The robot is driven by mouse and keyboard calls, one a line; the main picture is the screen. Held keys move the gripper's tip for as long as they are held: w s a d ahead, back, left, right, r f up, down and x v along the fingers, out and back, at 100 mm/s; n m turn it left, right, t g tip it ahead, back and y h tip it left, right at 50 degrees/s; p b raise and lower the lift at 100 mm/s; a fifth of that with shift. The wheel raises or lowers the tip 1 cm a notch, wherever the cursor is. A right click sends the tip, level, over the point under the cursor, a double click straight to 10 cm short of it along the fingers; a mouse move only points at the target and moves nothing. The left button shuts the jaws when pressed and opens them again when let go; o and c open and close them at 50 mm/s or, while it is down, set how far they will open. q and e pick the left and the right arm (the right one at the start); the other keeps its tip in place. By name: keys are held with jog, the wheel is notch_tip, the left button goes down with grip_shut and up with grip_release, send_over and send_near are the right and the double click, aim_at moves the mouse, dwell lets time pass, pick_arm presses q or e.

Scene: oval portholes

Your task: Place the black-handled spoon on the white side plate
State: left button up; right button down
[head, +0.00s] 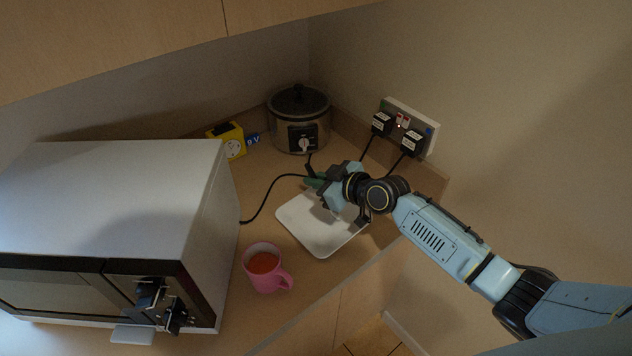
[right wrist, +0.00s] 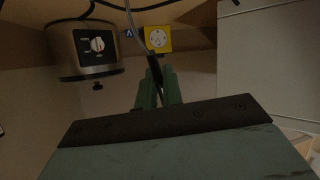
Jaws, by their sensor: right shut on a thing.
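The white side plate (head: 310,232), squarish with rounded corners, lies on the wooden counter in the head view. My right gripper (head: 316,182) is over the plate's far edge and partly covers it. In the right wrist view its green fingers (right wrist: 158,90) are shut on the black-handled spoon (right wrist: 154,66). The dark handle sits between the fingers, and a thin grey metal part runs up from it. Whether the spoon touches the plate cannot be told. My left gripper is not in view.
A pink mug (head: 259,279) with orange-red contents stands in front of the plate. A slow cooker (head: 299,120) and yellow box (head: 231,140) stand behind. A microwave (head: 110,205) fills the left. A wall socket with black plugs (head: 412,142) and a cable are near my gripper.

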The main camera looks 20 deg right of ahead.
jog(key=shift+f, duration=0.25)
jog(key=shift+f, duration=0.15)
jog(key=c, duration=1.5)
grip_release()
jog(key=shift+c, duration=0.2)
jog(key=shift+r, duration=0.25)
jog(key=v, duration=1.2)
